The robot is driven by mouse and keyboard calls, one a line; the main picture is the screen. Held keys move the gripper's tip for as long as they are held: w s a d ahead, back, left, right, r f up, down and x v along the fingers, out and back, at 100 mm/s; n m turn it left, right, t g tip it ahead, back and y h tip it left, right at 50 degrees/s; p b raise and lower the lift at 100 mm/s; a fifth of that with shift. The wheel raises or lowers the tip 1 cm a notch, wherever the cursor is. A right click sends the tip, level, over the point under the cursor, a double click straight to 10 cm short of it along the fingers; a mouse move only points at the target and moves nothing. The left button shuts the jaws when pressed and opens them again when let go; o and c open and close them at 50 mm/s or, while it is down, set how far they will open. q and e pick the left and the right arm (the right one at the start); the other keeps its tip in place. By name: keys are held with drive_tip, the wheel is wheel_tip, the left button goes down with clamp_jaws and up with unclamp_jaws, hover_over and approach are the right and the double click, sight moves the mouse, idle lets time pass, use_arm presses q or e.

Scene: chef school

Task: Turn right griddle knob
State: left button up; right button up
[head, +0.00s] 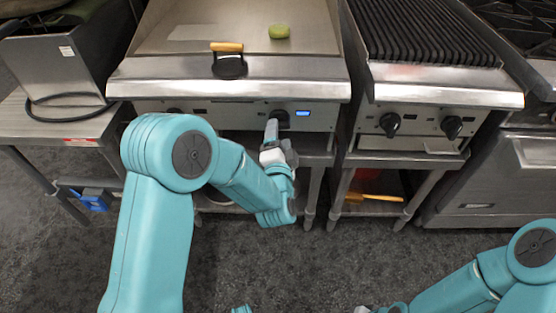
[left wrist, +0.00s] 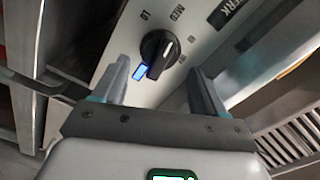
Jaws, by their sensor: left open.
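The right griddle knob (head: 281,116) is a black dial on the griddle's front panel. In the left wrist view the knob (left wrist: 160,50) faces me, with a white mark, dial labels including LO and MED, and a lit blue display beside it. My left gripper (head: 272,128) is just in front of the knob in the head view. In the left wrist view its open fingers (left wrist: 158,82) are on either side below the knob, with a gap between them; I cannot tell whether they touch it. My right arm is at the lower right; its gripper is barely visible at the bottom edge.
A chargrill (head: 430,35) with two black knobs stands to the right. A steel side table (head: 55,118) is at left. The dark floor is open.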

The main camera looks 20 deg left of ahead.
use_arm(q)
drive_tip(key=v, duration=1)
drive_tip(key=shift+s+a, duration=0.1)
drive_tip(key=a+f+n+g+y, duration=0.1)
drive_tip(key=a+f+g+y, duration=0.15)
drive_tip(key=a+f, duration=0.45)
drive_tip(key=s+d+f+n+g+h, duration=0.25)
drive_tip(key=s+f+g+h, duration=0.2)
drive_tip(key=f, duration=0.45)
drive_tip(key=s+d+f+n+g+h, duration=0.1)
drive_tip(key=s+f+n+g+h, duration=0.25)
drive_tip(key=s+f, duration=0.4)
drive_tip(key=s+d+f+n+g+h, duration=0.4)
drive_tip(key=s+d+g, duration=0.25)
drive_tip(key=s, duration=0.25)
wheel_tip(320, 180, up, 19)
drive_tip(key=p, duration=1.9)
drive_tip(key=shift+a+n, duration=0.25)
drive_tip(key=shift+n, duration=0.15)
